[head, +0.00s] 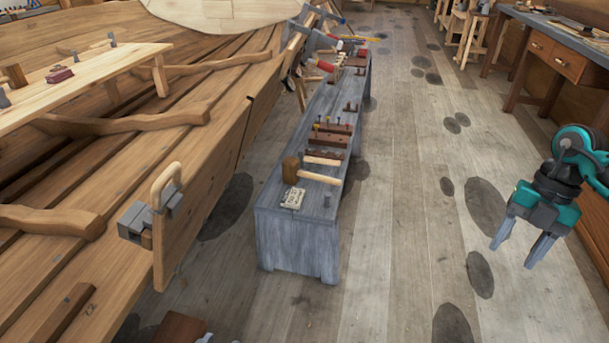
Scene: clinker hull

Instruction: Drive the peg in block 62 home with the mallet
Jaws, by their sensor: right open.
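The wooden mallet (291,171) lies on the near part of the long grey bench, its pale handle pointing right. On the hull at lower left is a brown wooden block (62,314) with a small dark spot on top. A mark beside it is too small to read surely, so I cannot tell whether this is block 62. Whether a peg stands in it is unclear. My right gripper (518,252) is open and empty over the floor, well right of the bench and apart from everything. My left gripper is not clearly in view.
The grey bench (298,240) also holds dark blocks with upright pegs (331,129), a small paper card (293,198) and red-handled clamps (325,66). The plank floor (400,230) right of the bench is free.

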